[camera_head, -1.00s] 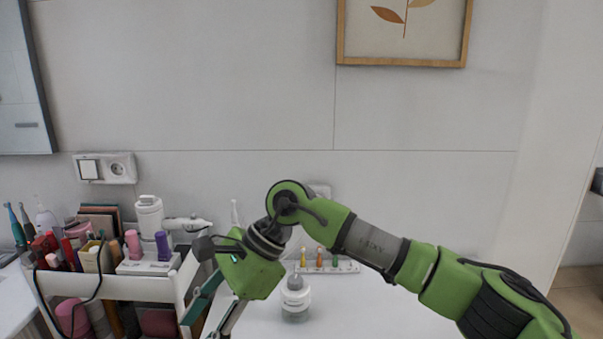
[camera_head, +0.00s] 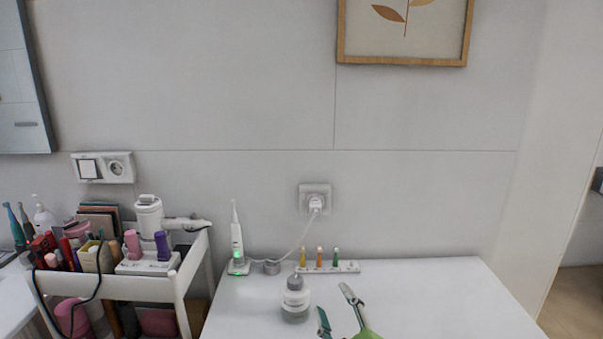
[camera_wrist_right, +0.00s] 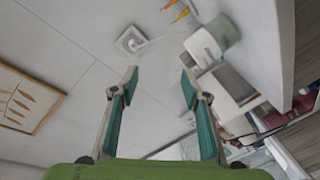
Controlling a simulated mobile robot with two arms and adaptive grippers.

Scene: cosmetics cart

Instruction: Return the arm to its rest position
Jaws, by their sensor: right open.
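My right gripper (camera_head: 335,304) is at the bottom edge of the head view, over the front part of the white table (camera_head: 430,290). Its two green-and-grey fingers are spread apart with nothing between them. The right wrist view also shows the open fingers (camera_wrist_right: 158,80), with the wall behind the gap. Only the finger ends and a bit of the green gripper body show in the head view; the rest of the right arm is out of frame. My left gripper is not in view.
A crowded cosmetics cart (camera_head: 135,288) stands at left. The table's right side is clear.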

